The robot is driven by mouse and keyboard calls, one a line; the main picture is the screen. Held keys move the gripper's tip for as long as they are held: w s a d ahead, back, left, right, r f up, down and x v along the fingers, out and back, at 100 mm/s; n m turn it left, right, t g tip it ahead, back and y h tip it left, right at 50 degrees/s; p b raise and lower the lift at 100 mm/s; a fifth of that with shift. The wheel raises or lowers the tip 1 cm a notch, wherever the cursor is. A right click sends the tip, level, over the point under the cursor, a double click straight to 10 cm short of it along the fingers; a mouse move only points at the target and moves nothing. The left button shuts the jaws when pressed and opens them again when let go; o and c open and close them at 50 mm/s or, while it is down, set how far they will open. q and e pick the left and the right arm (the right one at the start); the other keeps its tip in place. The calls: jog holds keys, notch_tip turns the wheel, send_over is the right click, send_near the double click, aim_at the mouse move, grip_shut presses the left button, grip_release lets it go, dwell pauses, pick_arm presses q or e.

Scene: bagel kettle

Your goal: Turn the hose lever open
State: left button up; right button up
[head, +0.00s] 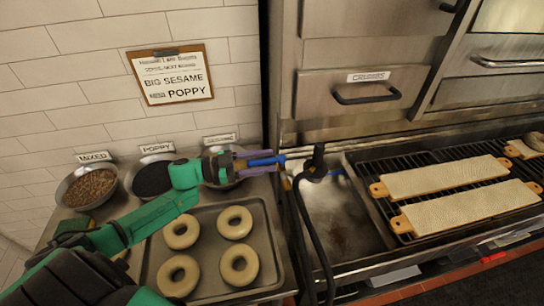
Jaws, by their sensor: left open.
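The hose lever (266,160) is a small blue bar at the left edge of the metal basin, lying roughly sideways above a brass-coloured fitting. A black hose (307,225) with a black head hangs beside it over the basin. My left gripper (258,163), on the green arm from the left, is open, with its purple fingers at the blue lever. The lever appears to lie between or just beside the fingers; whether they touch it I cannot tell. My right gripper is out of view.
A tray (206,290) with several raw bagels lies below my left arm. Bowls of seeds, including a brown-filled one (88,187), stand along the tiled wall. The metal basin (345,235) is right of the lever.

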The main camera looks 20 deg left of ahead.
pick_arm(q)
jog(key=shift+x, duration=0.8)
jog(key=shift+d+r, duration=0.1)
jog(key=shift+d, duration=0.4)
jog(key=shift+a, duration=0.15)
grip_shut()
jog(key=shift+w, duration=0.1)
